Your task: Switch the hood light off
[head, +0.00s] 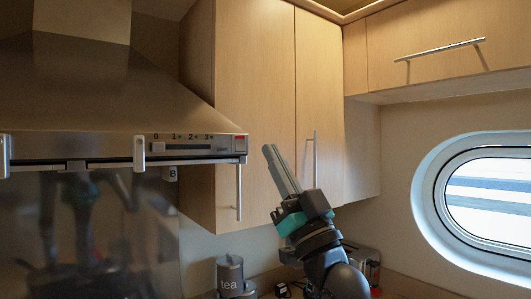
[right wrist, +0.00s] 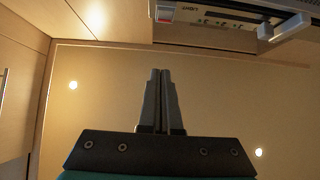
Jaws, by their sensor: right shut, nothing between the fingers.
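The range hood (head: 120,95) fills the upper left of the head view. Its front strip has a 0 to 3 slider scale (head: 183,147) and a small red switch (head: 240,138) at the right end. My right gripper (head: 269,149) is shut and empty, pointing up, just right of the hood's end in the head view. Its fingers (right wrist: 160,73) are apart from the switch in the wrist view. My left gripper is not in view.
Wooden wall cabinets (head: 255,80) with bar handles stand behind and right of the hood. White grips (head: 139,153) hang on the hood's front edge. A tea canister (head: 230,275) and a toaster (head: 362,258) stand below. An oval porthole (head: 425,190) is at right.

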